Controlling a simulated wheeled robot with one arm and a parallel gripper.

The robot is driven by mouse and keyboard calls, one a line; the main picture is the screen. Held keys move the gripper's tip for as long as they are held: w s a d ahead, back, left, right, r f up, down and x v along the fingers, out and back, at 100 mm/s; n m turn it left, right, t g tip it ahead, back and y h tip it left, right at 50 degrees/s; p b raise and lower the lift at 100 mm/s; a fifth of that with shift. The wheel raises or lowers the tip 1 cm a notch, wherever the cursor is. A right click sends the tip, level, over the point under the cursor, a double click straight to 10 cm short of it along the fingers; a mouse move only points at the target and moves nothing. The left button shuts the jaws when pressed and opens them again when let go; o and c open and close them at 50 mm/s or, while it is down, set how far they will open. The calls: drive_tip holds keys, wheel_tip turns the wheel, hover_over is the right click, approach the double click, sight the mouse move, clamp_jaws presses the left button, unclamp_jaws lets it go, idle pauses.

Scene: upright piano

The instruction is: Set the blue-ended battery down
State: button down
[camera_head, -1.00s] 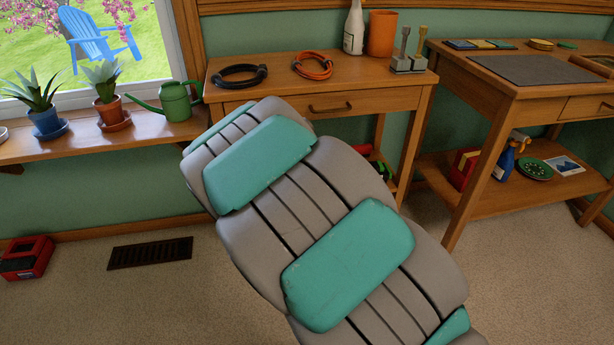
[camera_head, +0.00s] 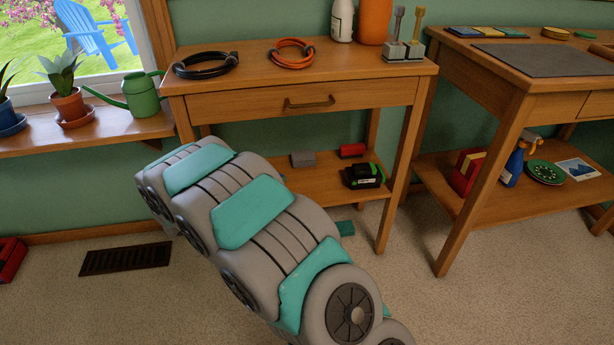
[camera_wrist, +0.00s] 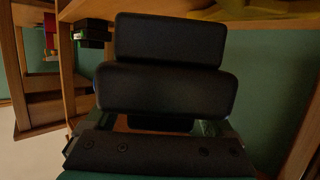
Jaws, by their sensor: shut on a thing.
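My gripper (camera_wrist: 168,64) shows in the wrist view as two dark pads close together, shut on the blue-ended battery. The pads hide nearly all of that battery, with at most a faint trace of blue at their left side. In the head view my arm covers the gripper and the held battery, beside the lower shelf (camera_head: 315,190) of the middle table. A black battery with green parts (camera_head: 363,175) stands on that shelf at the right. I cannot tell whether the held battery touches the shelf.
A grey block (camera_head: 302,159) and a red block (camera_head: 352,150) lie toward the shelf's back. Black (camera_head: 206,65) and orange (camera_head: 291,52) cable coils lie on the tabletop above. A second table (camera_head: 525,85) stands to the right. The table leg (camera_head: 400,190) bounds the shelf's right.

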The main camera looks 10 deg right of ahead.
drive_tip(key=w+d, duration=0.1)
drive_tip(key=d, duration=0.4)
drive_tip(key=w+d+f+b, duration=0.1)
drive_tip(key=w+d, duration=0.1)
drive_tip(key=d, duration=0.3)
drive_tip(key=w+d+b, duration=0.1)
drive_tip(key=w+d, duration=0.1)
drive_tip(key=d, duration=0.3)
drive_tip(key=shift+f, duration=0.2)
drive_tip(key=shift+f+b, duration=0.55)
drive_tip(key=shift+f, duration=1.2)
drive_tip(key=shift+f, duration=0.2)
unclamp_jaws()
drive_tip(key=shift+r, duration=0.1)
drive_tip(key=shift+s+a+r, duration=0.1)
drive_tip(key=shift+a, duration=0.05)
drive_tip(key=p+v, duration=0.1)
drive_tip(key=v, duration=1)
drive_tip(key=shift+s+a+r, duration=0.15)
drive_tip(key=shift+s+a, duration=0.05)
